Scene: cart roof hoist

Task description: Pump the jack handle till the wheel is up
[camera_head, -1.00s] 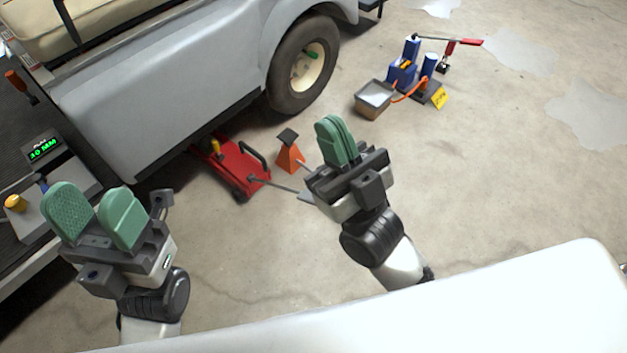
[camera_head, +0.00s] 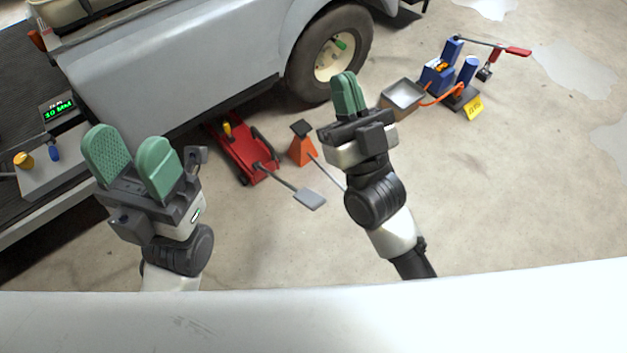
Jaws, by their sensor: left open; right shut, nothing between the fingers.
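A red floor jack (camera_head: 238,152) sits low on the floor beside the cart, partly under its side. A grey bar with a flat grey pedal (camera_head: 309,199) sticks out from the jack toward me. The cart's wheel (camera_head: 328,55) with a cream hub is at the top middle; I cannot tell whether its tyre touches the floor. A blue pump unit with a long red-tipped handle (camera_head: 517,51) stands at the upper right. My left gripper (camera_head: 130,160) is open and empty, left of the jack. My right gripper (camera_head: 347,97) is shut and empty, right of the jack and in front of the wheel.
An orange jack stand (camera_head: 302,148) with a dark top stands between the jack and my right gripper. A grey tray (camera_head: 403,94) is beside the pump. A display reading 10 MM (camera_head: 58,111) is at the left. Open floor lies at the right.

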